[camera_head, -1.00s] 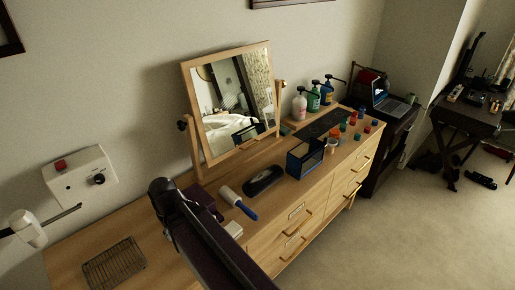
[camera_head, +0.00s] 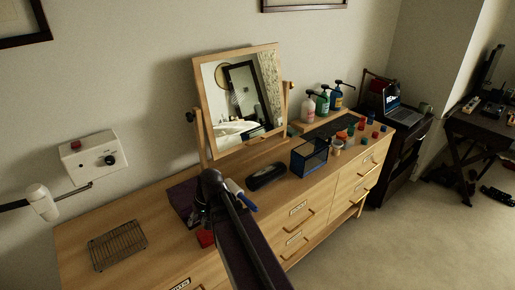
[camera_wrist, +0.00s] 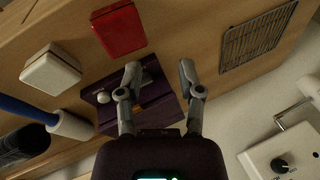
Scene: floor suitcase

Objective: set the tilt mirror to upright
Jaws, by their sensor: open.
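The tilt mirror (camera_head: 240,98) has a light wooden frame and hangs between two wooden posts on the dresser, with dark knobs at its sides. It looks tilted, its top edge leaning back toward the wall; the exact angle is hard to judge. The mirror is not in the wrist view. My gripper (camera_wrist: 160,68) is open and empty, with its two fingers apart above a dark purple box (camera_wrist: 165,102) on the dresser. In the head view my arm stands in front of the mirror's lower left, apart from it, and partly hides the purple box.
The wooden dresser (camera_head: 160,225) also holds a red box (camera_wrist: 118,30), a white box (camera_wrist: 50,70), a lint roller (camera_head: 241,194), a black case (camera_head: 267,175), a dark bin (camera_head: 309,157), a wire rack (camera_head: 118,244) and pump bottles (camera_head: 322,105). A white wall unit (camera_head: 93,157) is left.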

